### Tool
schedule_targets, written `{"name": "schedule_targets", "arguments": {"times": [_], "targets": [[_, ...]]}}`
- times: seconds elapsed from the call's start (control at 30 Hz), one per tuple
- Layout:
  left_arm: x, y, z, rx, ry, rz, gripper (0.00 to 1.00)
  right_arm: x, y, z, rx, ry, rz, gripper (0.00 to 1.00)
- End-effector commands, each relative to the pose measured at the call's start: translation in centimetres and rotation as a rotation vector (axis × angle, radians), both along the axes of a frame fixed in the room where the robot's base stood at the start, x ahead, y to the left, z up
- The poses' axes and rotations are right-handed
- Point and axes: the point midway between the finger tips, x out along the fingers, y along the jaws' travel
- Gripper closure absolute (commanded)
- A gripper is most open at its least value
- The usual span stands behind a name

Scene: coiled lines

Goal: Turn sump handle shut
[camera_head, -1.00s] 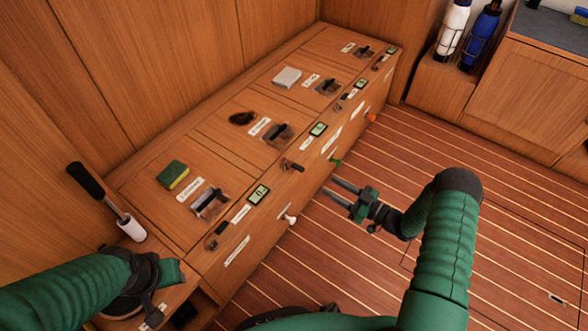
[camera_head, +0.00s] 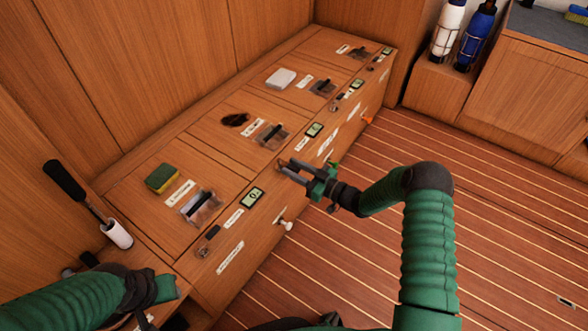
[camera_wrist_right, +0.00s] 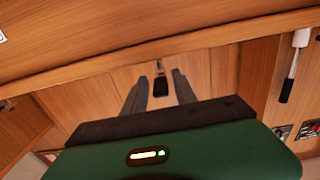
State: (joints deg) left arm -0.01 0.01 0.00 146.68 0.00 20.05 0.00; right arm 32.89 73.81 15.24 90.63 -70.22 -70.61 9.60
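Several small handles are set along the cabinet front (camera_head: 262,240); their labels are too small to read, so I cannot tell which is the sump handle. My right gripper (camera_head: 289,165) is open at the cabinet's top front edge. In the right wrist view a small black handle on a metal fitting (camera_wrist_right: 160,86) shows between the two spread fingers (camera_wrist_right: 157,80); contact cannot be told. In the head view the fingers largely hide that spot. A white handle (camera_head: 285,223) is nearer me and an orange one (camera_head: 368,120) farther off. My left gripper (camera_head: 150,312) is at lower left, its fingers unclear.
The cabinet top carries a green-yellow sponge (camera_head: 162,178), a dark object (camera_head: 235,119), a white block (camera_head: 281,78) and several covered switches. A black-gripped lever (camera_head: 66,182) stands at left. Bottles (camera_head: 448,30) stand at the back right. The striped floor (camera_head: 500,215) is clear.

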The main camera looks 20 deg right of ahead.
Motion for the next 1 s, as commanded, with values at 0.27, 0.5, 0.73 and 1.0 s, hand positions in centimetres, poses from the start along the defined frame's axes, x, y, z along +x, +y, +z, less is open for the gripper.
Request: {"name": "schedule_targets", "arguments": {"times": [0.27, 0.5, 0.73, 1.0], "targets": [[0.00, 0.00, 0.00, 0.000, 0.000, 0.000, 0.64, -0.02, -0.03, -0.03, 0.000, 0.000, 0.000, 1.00], [0.00, 0.00, 0.00, 0.000, 0.000, 0.000, 0.64, -0.01, -0.05, -0.04, -0.001, 0.001, -0.001, 1.00], [0.00, 0.00, -0.01, 0.000, 0.000, 0.000, 0.64, -0.01, -0.08, -0.04, -0.001, 0.001, -0.001, 1.00], [0.00, 0.00, -0.01, 0.000, 0.000, 0.000, 0.64, -0.01, -0.11, -0.05, -0.001, 0.001, -0.002, 1.00]]}}
